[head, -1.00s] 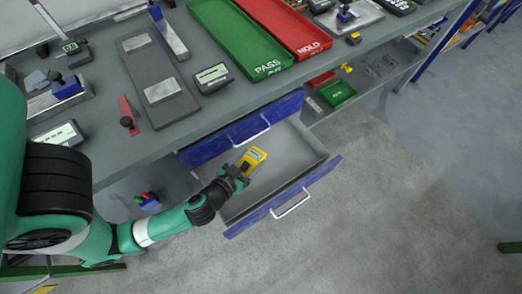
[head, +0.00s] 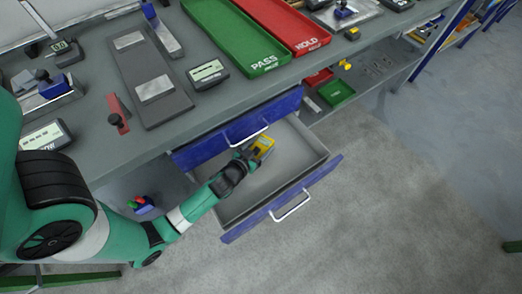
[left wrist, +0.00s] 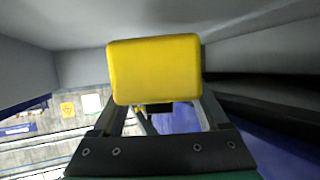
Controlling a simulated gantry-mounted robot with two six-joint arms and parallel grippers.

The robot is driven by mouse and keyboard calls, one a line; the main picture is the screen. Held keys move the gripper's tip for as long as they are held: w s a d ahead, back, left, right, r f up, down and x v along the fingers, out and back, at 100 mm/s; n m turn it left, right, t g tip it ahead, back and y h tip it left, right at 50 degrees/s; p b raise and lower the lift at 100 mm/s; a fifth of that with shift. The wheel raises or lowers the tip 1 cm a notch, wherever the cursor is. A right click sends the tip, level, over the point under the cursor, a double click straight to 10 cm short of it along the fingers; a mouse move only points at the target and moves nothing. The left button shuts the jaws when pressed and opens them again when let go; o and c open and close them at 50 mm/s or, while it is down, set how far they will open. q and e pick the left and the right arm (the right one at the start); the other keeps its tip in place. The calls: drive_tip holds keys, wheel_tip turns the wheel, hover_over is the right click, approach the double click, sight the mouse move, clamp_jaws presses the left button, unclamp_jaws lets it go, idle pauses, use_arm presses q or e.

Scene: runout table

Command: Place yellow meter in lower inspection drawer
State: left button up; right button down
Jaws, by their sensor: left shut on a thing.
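The yellow meter (head: 263,146) is inside the outline of the open lower drawer (head: 291,158), near its back and close to the upper drawer front. I cannot tell whether it touches the drawer floor. My left gripper (head: 250,155) reaches in over the drawer's left side and is shut on the meter. In the left wrist view the yellow meter (left wrist: 155,70) fills the space between the fingers (left wrist: 158,115), with grey drawer walls around it. My right gripper is not in view.
The upper drawer (head: 284,110) sits just above, with a blue front and a handle. The lower drawer's blue front (head: 326,170) stands out over the floor. A green PASS tray (head: 235,35) and red HOLD tray (head: 285,22) lie on the bench. The drawer's right part is empty.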

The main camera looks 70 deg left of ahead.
sight(261, 150)
use_arm(q)
drive_tip(key=shift+f+b, duration=1.05)
drive_tip(key=shift+f, duration=0.55)
drive_tip(key=shift+w, duration=0.1)
drive_tip(key=shift+f, duration=0.15)
drive_tip(key=o, duration=1.5)
drive_tip(key=shift+r, duration=0.25)
drive_tip(key=p+v, duration=0.1)
drive_tip(key=v, duration=0.6)
drive_tip(key=shift+s+d, duration=0.1)
drive_tip(key=shift+s, duration=0.15)
drive_tip(key=shift+w, duration=0.1)
